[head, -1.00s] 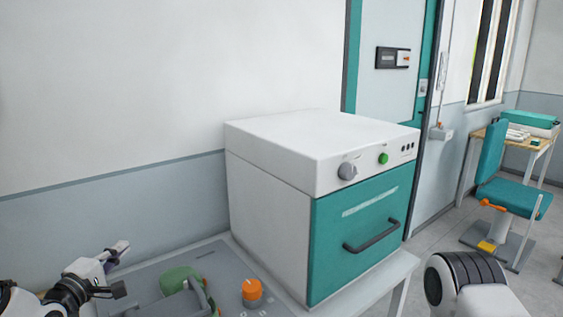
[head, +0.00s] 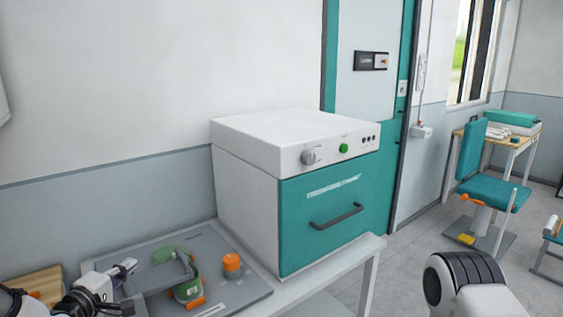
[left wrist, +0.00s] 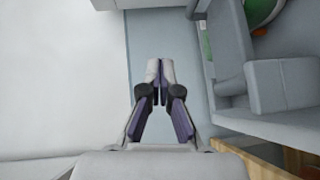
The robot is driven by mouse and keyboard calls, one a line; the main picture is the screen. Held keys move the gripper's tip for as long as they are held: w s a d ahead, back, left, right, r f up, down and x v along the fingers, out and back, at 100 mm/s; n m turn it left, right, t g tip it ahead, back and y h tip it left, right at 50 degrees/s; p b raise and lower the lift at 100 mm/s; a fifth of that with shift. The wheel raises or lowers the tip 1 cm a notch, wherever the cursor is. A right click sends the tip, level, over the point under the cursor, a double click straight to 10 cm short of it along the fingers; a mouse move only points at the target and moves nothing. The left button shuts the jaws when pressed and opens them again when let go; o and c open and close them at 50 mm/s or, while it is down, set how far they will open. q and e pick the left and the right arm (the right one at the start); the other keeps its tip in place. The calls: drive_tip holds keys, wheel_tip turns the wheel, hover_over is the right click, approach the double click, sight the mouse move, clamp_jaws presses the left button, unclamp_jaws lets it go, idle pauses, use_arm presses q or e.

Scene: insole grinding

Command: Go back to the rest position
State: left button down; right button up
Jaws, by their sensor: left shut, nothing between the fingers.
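My left gripper (head: 125,267) shows at the lower left of the head view, at the left end of the grey grinding station (head: 255,292). In the left wrist view, its two fingers (left wrist: 160,70) are closed together with nothing between them. The fingers point at a bare wall, and the grey machine body (left wrist: 285,85) is to their right. Whether the gripper touches the station cannot be told from the head view. A white part of my right arm (head: 470,290) shows at the lower right. My right gripper is out of view.
A white and teal oven-like cabinet (head: 245,128) stands on the white table (head: 350,262), right of the green grinder (head: 188,290) and orange knob (head: 231,262). A wooden board (head: 35,283) lies at far left. A teal chair (head: 490,194) stands at right, with open floor before it.

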use_arm(q)
drive_tip(key=s+d+f+m+g, duration=0.25)
drive_tip(key=s+f, duration=0.25)
drive_tip(key=f, duration=0.3)
drive_tip(key=s+d+f+m+g+y, duration=0.1)
drive_tip(key=s+d+f+m+g, duration=0.2)
drive_tip(key=f, duration=0.4)
drive_tip(key=s+d+f+m+g, duration=0.2)
drive_tip(key=s+f+g, duration=0.1)
drive_tip(key=s+f, duration=0.4)
drive_tip(key=s+d+f+m+g+y+b, duration=0.1)
drive_tip(key=s+f+m+g+b, duration=0.1)
drive_tip(key=s+f, duration=0.6)
drive_tip(key=s+d+f+m+g+y+b, duration=0.1)
drive_tip(key=s+f+m+g+b, duration=0.2)
drive_tip(key=s, duration=1.1)
wheel_tip(320, 180, down, 5)
drive_tip(key=m+g, duration=0.2)
drive_tip(key=shift+d+g, duration=0.15)
drive_tip(key=shift+g, duration=0.2)
use_arm(e)
drive_tip(key=f, duration=0.5)
drive_tip(key=shift+w+a+f, duration=0.15)
drive_tip(key=shift+w+f, duration=0.1)
use_arm(q)
drive_tip(key=shift+f, duration=0.1)
drive_tip(key=shift+w, duration=0.15)
